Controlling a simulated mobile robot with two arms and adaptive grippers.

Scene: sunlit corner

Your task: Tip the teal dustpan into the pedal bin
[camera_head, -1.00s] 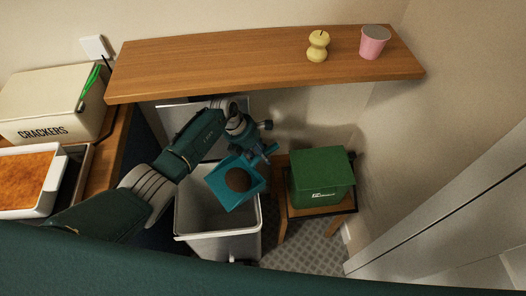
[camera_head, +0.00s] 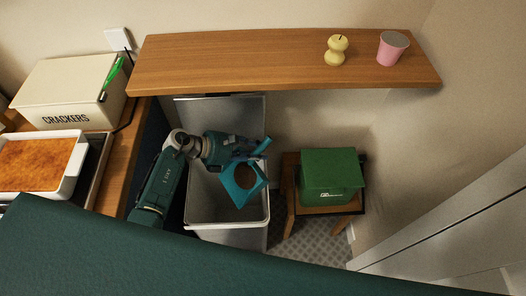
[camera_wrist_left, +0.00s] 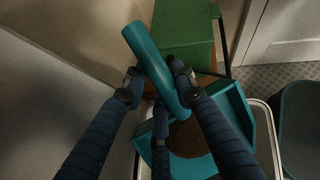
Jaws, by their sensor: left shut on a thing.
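The teal dustpan (camera_head: 236,192) is over the open top of the pedal bin (camera_head: 205,205), with a round brown heap (camera_head: 246,175) in its pan. The pan looks tilted in the head view. My left gripper (camera_head: 258,153) is shut on the dustpan's handle; in the left wrist view the fingers (camera_wrist_left: 156,76) clasp the teal handle (camera_wrist_left: 145,48) from both sides. The wrist view also shows the pan (camera_wrist_left: 238,112) and the brown heap (camera_wrist_left: 188,140), partly hidden by the handle and fingers. The bin's grey lid (camera_head: 220,111) stands raised behind. My right gripper is not in view.
A wooden shelf (camera_head: 240,65) above holds a yellow object (camera_head: 336,50) and a pink cup (camera_head: 393,49). A green box (camera_head: 332,177) sits on a small stool right of the bin. A crackers box (camera_head: 68,92) and a baking dish (camera_head: 38,165) are on the left counter.

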